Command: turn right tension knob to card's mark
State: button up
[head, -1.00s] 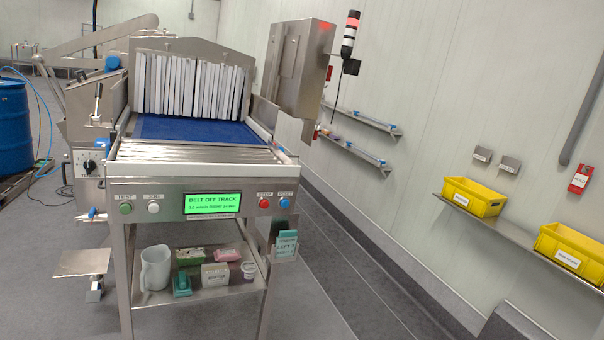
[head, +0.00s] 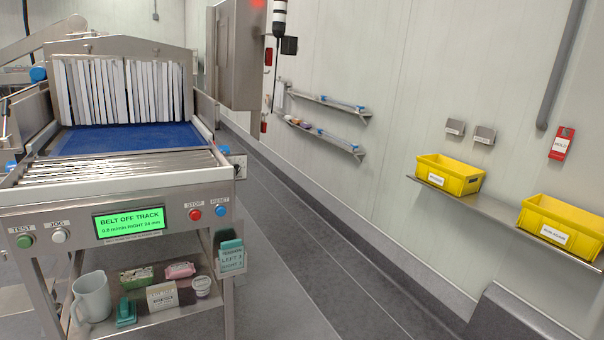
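The conveyor machine (head: 130,200) stands at the left, with a blue belt (head: 140,137) entering a tunnel behind white strip curtains. The green display (head: 129,222) reads BELT OFF TRACK. My gripper is not in view.
Green, white, red and blue buttons line the front panel. A lower shelf (head: 150,305) holds a jug and several small items. Yellow bins (head: 450,176) sit on a wall shelf at the right. The floor (head: 285,240) right of the machine is clear.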

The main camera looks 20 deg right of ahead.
aim_at(237, 167)
jog(key=z, duration=0.35)
jog(key=i, duration=1)
jog(key=u, duration=0.1)
jog(key=k, duration=0.5)
jog(key=z, duration=0.85)
jog(key=i, duration=2.1)
jog(key=u, duration=0.75)
